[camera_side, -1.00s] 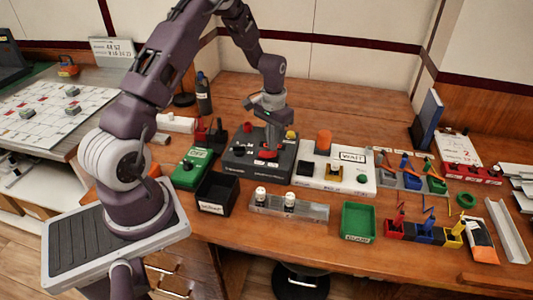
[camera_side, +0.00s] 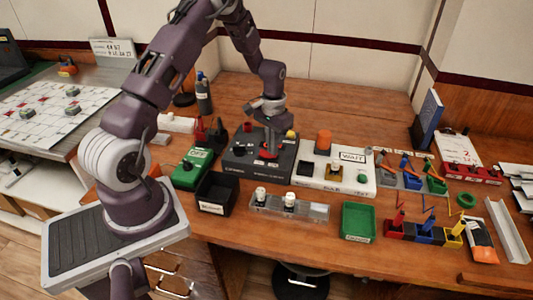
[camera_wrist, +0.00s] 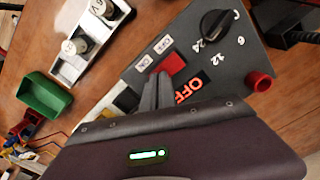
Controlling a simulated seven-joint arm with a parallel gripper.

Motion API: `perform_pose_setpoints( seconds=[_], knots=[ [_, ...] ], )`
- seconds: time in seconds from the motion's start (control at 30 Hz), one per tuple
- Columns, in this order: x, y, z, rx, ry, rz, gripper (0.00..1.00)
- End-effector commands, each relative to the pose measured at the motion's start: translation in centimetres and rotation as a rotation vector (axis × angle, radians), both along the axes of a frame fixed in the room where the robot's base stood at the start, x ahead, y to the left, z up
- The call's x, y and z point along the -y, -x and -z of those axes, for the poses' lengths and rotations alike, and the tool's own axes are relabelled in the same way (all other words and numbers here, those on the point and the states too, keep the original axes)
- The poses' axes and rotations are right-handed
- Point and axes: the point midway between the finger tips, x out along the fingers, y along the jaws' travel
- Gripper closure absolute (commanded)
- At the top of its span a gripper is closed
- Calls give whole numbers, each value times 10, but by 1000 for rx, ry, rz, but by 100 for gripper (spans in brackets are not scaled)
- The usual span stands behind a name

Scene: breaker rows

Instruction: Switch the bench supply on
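The bench supply (camera_side: 240,163) is a dark grey box on the wooden bench. In the wrist view its panel (camera_wrist: 222,75) has a red rocker switch (camera_wrist: 174,64) with small ON and OFF labels beside it. An orange display (camera_wrist: 190,87) on it reads OFF. A black knob (camera_wrist: 214,24) and a red terminal (camera_wrist: 259,81) are on the same panel. My gripper (camera_wrist: 157,82) has its fingers together, empty, with the tips at the switch's near side. Whether they touch it I cannot tell. In the side view my gripper (camera_side: 272,148) points down over the supply.
A green box (camera_side: 190,175) and a black bin (camera_side: 215,190) stand left of the supply. A white unit with a WAIT sign (camera_side: 352,158) stands to its right. A clear rail with white-topped parts (camera_side: 290,207) and a green tray (camera_side: 357,222) lie in front.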

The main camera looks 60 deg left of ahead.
Motion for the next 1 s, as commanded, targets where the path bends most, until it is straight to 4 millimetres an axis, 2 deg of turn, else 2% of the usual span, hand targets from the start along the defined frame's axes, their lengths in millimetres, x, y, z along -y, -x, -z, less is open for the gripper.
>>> perform_pose_setpoints(
  seconds=[0.27, 0.83, 1.0],
  knots=[
    [0, 0, 3, 0, 0, 0, 100],
    [0, 0, -55, 2, -1, 0, 100],
    [0, 0, -66, 0, 0, -1, 100]
  ],
)
